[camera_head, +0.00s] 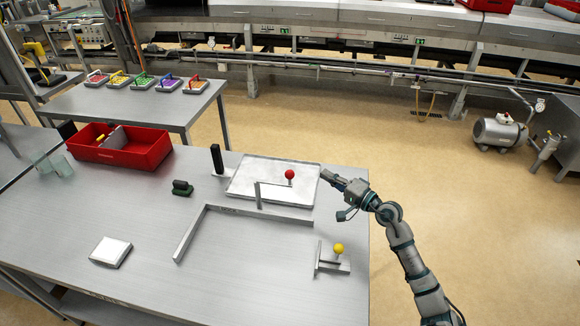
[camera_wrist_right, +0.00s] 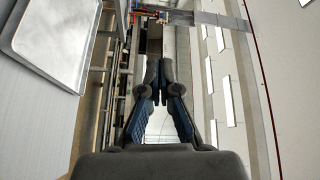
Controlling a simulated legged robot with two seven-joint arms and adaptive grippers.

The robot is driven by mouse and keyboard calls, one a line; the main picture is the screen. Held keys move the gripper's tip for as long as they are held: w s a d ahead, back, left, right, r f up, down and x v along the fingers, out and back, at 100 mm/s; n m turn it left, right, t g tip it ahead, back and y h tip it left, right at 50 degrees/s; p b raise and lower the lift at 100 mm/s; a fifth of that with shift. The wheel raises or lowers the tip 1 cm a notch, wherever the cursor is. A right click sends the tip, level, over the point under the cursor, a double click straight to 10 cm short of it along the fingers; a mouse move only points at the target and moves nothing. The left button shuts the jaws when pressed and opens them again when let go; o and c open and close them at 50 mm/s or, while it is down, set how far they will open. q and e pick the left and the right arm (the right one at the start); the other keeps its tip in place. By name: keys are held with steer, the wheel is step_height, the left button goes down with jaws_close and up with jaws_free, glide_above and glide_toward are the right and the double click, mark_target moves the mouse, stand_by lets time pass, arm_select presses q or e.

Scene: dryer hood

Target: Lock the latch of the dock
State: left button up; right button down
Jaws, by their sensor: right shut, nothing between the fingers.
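A flat metal tray (camera_head: 243,181) lies at the back right of the grey table. A red ball knob (camera_head: 290,174) stands on a thin bent metal bar (camera_head: 258,190) over this tray. A yellow ball knob (camera_head: 338,248) stands on a small metal bracket (camera_head: 328,267) near the table's right edge. I cannot tell which of these is the latch. My right gripper (camera_head: 327,175) is shut and empty, beside the tray's right corner and apart from the red knob. In the wrist view its fingers (camera_wrist_right: 159,72) are together, and the tray's corner (camera_wrist_right: 78,82) shows at upper left. My left gripper is out of view.
An L-shaped metal rail (camera_head: 200,226) lies in front of the tray. A black upright post (camera_head: 217,159) and a dark green block (camera_head: 182,188) stand left of it. A red bin (camera_head: 140,157) is at back left, a white-topped box (camera_head: 110,252) at front left. Open floor lies to the right.

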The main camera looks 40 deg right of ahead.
steer(key=w+a+r+p, duration=0.1)
steer(key=w+a+p, duration=0.15)
steer(key=w, duration=0.75)
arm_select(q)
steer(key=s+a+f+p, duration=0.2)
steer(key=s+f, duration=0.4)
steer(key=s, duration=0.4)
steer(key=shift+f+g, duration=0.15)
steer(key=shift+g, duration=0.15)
arm_select(e)
steer(key=s+a, duration=0.1)
steer(key=s+a+f, duration=0.1)
steer(key=shift+a+f, duration=0.1)
steer(key=shift+a, duration=0.25)
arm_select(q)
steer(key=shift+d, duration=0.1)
arm_select(e)
steer(key=shift+d, duration=0.15)
